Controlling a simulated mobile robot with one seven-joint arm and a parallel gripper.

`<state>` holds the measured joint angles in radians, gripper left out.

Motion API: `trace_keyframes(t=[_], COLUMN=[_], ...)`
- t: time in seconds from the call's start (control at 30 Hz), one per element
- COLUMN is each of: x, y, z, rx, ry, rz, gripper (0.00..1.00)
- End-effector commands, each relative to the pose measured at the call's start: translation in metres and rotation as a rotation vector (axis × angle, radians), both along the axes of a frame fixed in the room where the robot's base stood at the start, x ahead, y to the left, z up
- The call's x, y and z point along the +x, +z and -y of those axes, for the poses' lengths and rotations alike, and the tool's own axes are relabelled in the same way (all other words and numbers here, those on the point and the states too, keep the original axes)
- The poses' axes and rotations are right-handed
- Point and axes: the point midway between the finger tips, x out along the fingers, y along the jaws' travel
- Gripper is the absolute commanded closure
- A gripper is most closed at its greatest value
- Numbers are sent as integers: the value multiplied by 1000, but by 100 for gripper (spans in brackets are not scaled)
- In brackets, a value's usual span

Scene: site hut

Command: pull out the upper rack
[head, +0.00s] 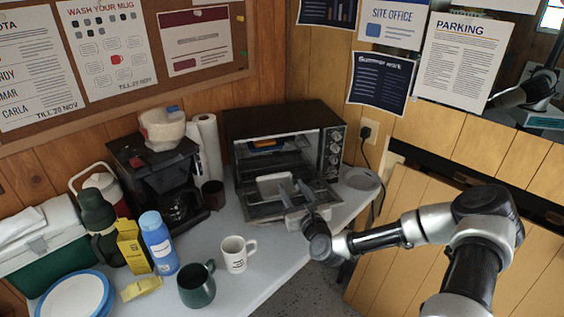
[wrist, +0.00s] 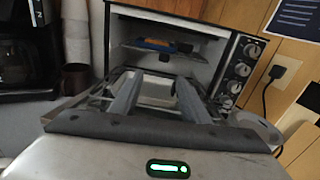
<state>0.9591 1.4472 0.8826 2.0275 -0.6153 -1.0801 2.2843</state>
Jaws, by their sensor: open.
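The toaster oven (head: 287,112) stands in the back corner of the counter with its door (head: 262,211) folded down. The upper rack (wrist: 135,49) sits inside the oven, with a small blue and orange item (wrist: 157,45) lying on it; in the head view this item (head: 263,143) shows under the oven roof. Below it is a pale tray (head: 268,181), partly hidden by my fingers. My gripper (head: 292,183) is open and empty, above the lowered door and in front of the cavity. In the wrist view its two fingers (wrist: 155,82) point at the oven, below the upper rack and apart from it.
The oven's knob panel (wrist: 238,70) is on its right, with a plate (head: 361,179) beside it. A coffee maker (head: 157,170), paper roll (head: 205,143) and dark mug (head: 213,194) stand left. A white mug (head: 235,256) and green mug (head: 197,287) stand in front.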

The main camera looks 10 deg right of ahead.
Motion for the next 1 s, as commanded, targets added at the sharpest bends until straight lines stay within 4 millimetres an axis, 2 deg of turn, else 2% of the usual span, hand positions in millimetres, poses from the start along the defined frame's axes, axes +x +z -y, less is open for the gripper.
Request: trace_keyframes(t=[0.1,0.27,0.8,1.0], x=[4,22,135,163], y=[1,1,0,0], z=[7,4,-11,-14], rx=[56,57,53,53], ry=[-31,-30,-29,-28], rz=[18,19,18,17], gripper=[58,58,58,58])
